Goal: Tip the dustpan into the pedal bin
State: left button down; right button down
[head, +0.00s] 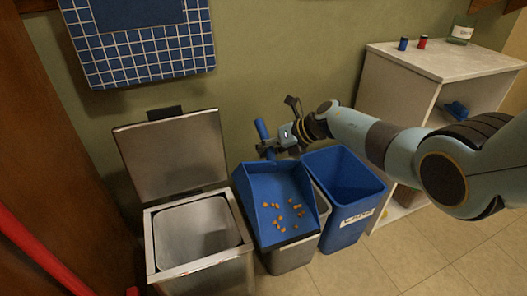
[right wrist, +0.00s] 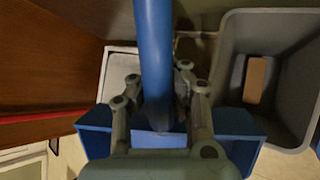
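The blue dustpan (head: 262,190) holds several small orange bits and hangs over the grey bin beside the pedal bin. My right gripper (head: 274,143) is shut on its upright blue handle (head: 262,129). In the right wrist view the handle (right wrist: 153,50) runs between the fingers, and parts of the pan (right wrist: 237,126) show on both sides. The metal pedal bin (head: 158,262) stands just left of the dustpan with its lid (head: 172,155) up and its inside open. My left gripper is not in view.
The grey bin (head: 292,258) is partly hidden under the dustpan. A blue bin (head: 345,235) stands right of it. A white shelf unit (head: 425,62) is at the right, a wooden panel (head: 60,150) at the left. A checked cloth (head: 145,50) hangs on the wall.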

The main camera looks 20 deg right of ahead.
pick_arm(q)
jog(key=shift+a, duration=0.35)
